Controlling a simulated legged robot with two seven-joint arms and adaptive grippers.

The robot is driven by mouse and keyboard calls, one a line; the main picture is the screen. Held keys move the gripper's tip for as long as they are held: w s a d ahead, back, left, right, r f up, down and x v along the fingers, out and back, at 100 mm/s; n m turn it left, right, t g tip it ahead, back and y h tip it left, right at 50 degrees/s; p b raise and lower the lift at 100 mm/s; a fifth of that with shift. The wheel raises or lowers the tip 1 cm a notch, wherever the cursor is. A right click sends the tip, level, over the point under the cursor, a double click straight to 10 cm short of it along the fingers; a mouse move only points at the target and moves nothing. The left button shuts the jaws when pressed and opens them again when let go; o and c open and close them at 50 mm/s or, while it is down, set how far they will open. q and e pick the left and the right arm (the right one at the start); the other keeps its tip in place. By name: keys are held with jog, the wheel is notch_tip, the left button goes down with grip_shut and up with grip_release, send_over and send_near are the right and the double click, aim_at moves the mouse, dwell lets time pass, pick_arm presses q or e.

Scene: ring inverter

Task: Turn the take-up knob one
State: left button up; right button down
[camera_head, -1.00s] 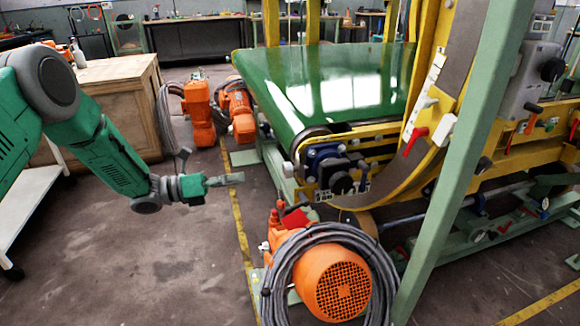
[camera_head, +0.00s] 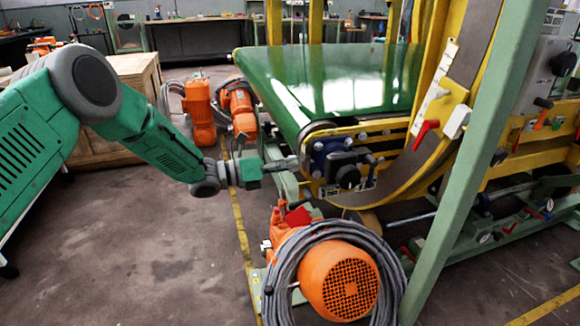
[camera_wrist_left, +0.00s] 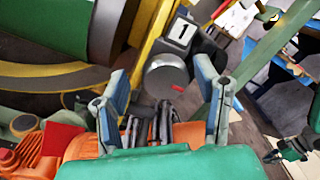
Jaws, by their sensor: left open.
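The take-up knob one is a dark round knob (camera_head: 348,177) on the front of a blue and black unit at the end of the green conveyor. In the left wrist view it shows as a grey disc (camera_wrist_left: 166,77) with a small red mark, beside a white label bearing a "1" (camera_wrist_left: 182,32). My left gripper (camera_head: 298,162) is open, just left of the blue unit. In the left wrist view its two fingers (camera_wrist_left: 168,88) stand apart with the knob between and beyond them. I see no contact with the knob.
A green belt (camera_head: 330,80) lies behind the knob. An orange motor (camera_head: 338,280) with coiled grey cable stands below it. A red lever (camera_head: 425,134) and a green post (camera_head: 470,170) are to the right. Open floor (camera_head: 160,250) lies at left.

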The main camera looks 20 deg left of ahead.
pick_arm(q)
jog(key=shift+d+r, duration=0.15)
jog(key=shift+d, duration=0.25)
jog(key=c, duration=1.2)
pick_arm(e)
jog(key=shift+d, duration=0.25)
pick_arm(q)
jog(key=shift+a, duration=0.15)
jog(key=shift+n, duration=0.3)
pick_arm(e)
jog(key=shift+r, duration=0.1)
